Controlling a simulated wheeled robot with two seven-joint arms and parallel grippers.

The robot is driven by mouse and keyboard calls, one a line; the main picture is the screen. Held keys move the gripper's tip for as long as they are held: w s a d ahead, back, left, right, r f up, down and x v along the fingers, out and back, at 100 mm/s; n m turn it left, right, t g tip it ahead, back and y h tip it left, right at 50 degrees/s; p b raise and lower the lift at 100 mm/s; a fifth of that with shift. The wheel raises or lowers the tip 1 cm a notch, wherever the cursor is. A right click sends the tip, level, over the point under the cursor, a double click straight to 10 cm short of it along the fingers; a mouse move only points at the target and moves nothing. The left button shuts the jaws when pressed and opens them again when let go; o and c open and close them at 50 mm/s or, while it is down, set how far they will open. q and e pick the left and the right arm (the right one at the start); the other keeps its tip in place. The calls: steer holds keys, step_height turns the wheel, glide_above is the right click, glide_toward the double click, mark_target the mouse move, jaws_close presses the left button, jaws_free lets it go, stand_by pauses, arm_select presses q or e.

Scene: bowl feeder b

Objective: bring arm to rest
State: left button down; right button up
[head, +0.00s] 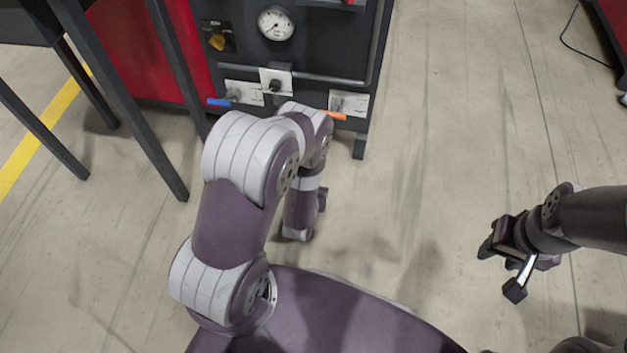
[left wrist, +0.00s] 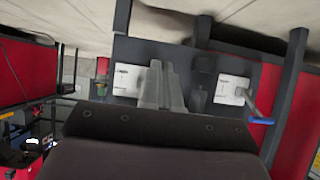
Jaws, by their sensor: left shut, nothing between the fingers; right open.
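My left arm bends over in the middle of the head view. Its left gripper shows best in the left wrist view (left wrist: 163,88), where the two grey fingers are together with nothing between them. Behind the fingers is the front of a dark machine (left wrist: 205,52). My right gripper (head: 503,250) is at the right of the head view, over bare floor. It is open and empty, and touches nothing.
The dark machine (head: 325,45) carries a round gauge (head: 276,24), a yellow knob (head: 217,42), a blue-handled lever (head: 219,102) and an orange handle (head: 337,116). Dark frame legs (head: 135,120) stand at left. The floor between machine and right gripper (head: 430,130) is clear.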

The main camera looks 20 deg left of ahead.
stand_by(0.6)
arm_select(q)
steer(key=w+d+r+g+h+p, duration=0.1)
steer(key=w+r+g+p, duration=0.15)
steer(key=r, duration=0.55)
steer(key=w+d+r+g+h+p, duration=0.1)
steer(key=w+d+r+p, duration=0.15)
steer(key=r, duration=0.45)
steer(key=s+d+r+m+g+p, duration=0.1)
steer(key=s+r+g+p, duration=0.35)
steer(key=s+r, duration=0.8)
steer(key=s+r+m+g+p, duration=0.2)
steer(key=s+r+p, duration=0.5)
steer(key=r, duration=1)
step_height(320, 180, up, 32)
steer(key=p, duration=3.2)
steer(key=shift+w+d+f+h, duration=0.15)
steer(key=shift+w+f+h, duration=0.05)
steer(key=shift+w+h, duration=0.1)
